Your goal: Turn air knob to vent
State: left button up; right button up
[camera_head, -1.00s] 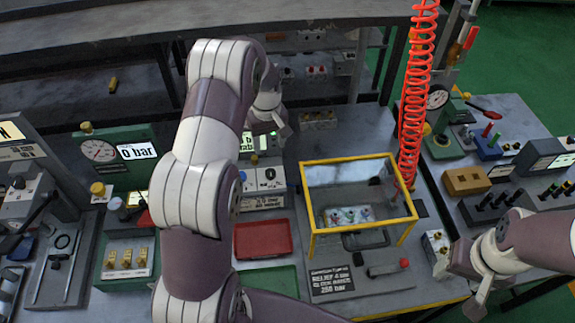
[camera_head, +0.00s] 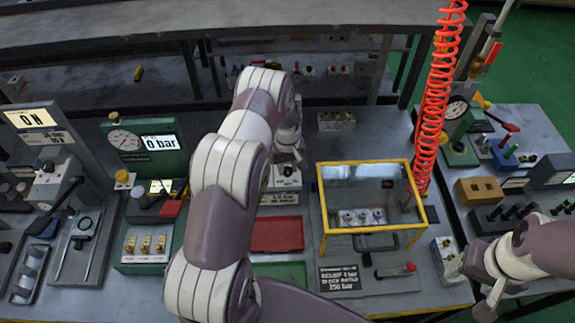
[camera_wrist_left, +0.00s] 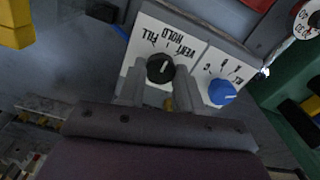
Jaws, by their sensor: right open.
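The air knob is a round black knob (camera_wrist_left: 160,68) with a pale pointer line. It sits on a white plate (camera_wrist_left: 150,38) lettered FILL, HOLD and VENT, which appears upside down in the left wrist view. My left gripper (camera_wrist_left: 159,82) has one finger on each side of the knob, very close to it; I cannot tell whether they press on it. In the head view my left gripper (camera_head: 290,152) is over the far end of the white-topped block (camera_head: 284,182), and my arm hides part of it. My right gripper (camera_head: 468,290) is open and empty at the lower right.
A blue knob (camera_wrist_left: 221,91) is on the adjoining white plate, right of the black knob. In the head view a yellow-framed clear box (camera_head: 420,205) stands right of the block, and a red tray (camera_head: 277,235) lies in front. A red coiled hose (camera_head: 437,105) hangs on the right.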

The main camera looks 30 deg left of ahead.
pick_arm(q)
jog(key=c, duration=0.4)
jog(key=shift+f+m+b, duration=0.1)
jog(key=shift+m+b, duration=0.6)
jog(key=shift+b, duration=0.05)
jog(key=m+b, duration=0.1)
jog(key=m, duration=0.1)
jog(key=shift+w+m+b, duration=0.1)
jog(key=shift+m+b, duration=0.2)
jog(key=shift+b, duration=0.05)
jog(key=shift+m+b, duration=0.6)
jog(key=shift+m, duration=0.5)
jog(key=shift+m+b, duration=0.5)
jog(key=shift+m, duration=0.7)
jog(key=shift+r+m, duration=0.2)
jog(key=shift+m, duration=0.1)
